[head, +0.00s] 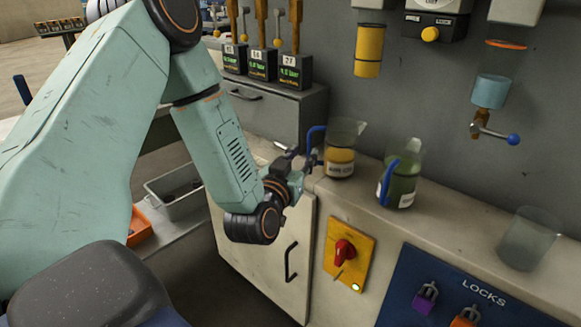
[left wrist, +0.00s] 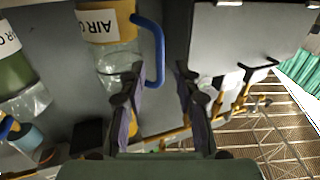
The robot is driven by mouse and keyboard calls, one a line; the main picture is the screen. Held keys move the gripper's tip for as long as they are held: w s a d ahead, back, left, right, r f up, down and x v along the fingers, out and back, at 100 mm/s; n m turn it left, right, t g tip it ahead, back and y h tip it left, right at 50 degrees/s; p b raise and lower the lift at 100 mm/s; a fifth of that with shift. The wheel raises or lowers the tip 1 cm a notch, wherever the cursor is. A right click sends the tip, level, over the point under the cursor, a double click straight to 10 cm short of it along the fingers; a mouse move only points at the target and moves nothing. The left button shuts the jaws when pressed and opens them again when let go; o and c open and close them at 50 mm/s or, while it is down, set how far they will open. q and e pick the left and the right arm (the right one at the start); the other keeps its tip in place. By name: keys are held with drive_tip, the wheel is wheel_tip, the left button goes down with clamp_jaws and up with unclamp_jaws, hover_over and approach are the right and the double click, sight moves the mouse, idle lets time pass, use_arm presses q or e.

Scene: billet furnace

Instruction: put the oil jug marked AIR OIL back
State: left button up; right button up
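A clear jug (head: 341,155) with amber liquid, a white label and a blue handle stands on the counter ledge. In the left wrist view the jug (left wrist: 108,58) has a label beginning "AIR"; the rest is cut off. My left gripper (head: 303,161) is at its handle side. In the left wrist view the gripper (left wrist: 160,88) is open, and the blue handle lies just ahead of the gap between the fingers. A second jug (head: 402,185) holds green liquid and has a blue handle; its label is hard to read. My right gripper is not in view.
An empty clear beaker (head: 528,240) stands further right on the ledge. A wall dispenser with a blue-knobbed tap (head: 493,133) hangs above. A red switch on a yellow plate (head: 347,256) and a blue LOCKS board (head: 462,290) are on the front. A grey bin (head: 182,190) sits left.

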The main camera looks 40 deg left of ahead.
use_arm(q)
drive_tip(key=p+v, duration=0.2)
drive_tip(key=v, duration=0.6)
drive_tip(key=s+d+f+m+g+h, duration=0.25)
drive_tip(key=d+f+g, duration=0.25)
drive_tip(key=f, duration=0.7)
drive_tip(key=s+d+f+g+h, duration=0.1)
drive_tip(key=s+d+f+g, duration=0.25)
drive_tip(key=s+f, duration=0.3)
drive_tip(key=s+d+f+g+h, duration=0.1)
drive_tip(key=s+d+f+g, duration=0.1)
drive_tip(key=s+f+g, duration=0.65)
drive_tip(key=s+f, duration=0.1)
drive_tip(key=s, duration=0.9)
drive_tip(key=shift+s+d+g, duration=0.2)
drive_tip(key=shift+d+g, duration=0.05)
drive_tip(key=shift+g, duration=0.05)
drive_tip(key=shift+f, duration=0.1)
drive_tip(key=shift+o, duration=0.2)
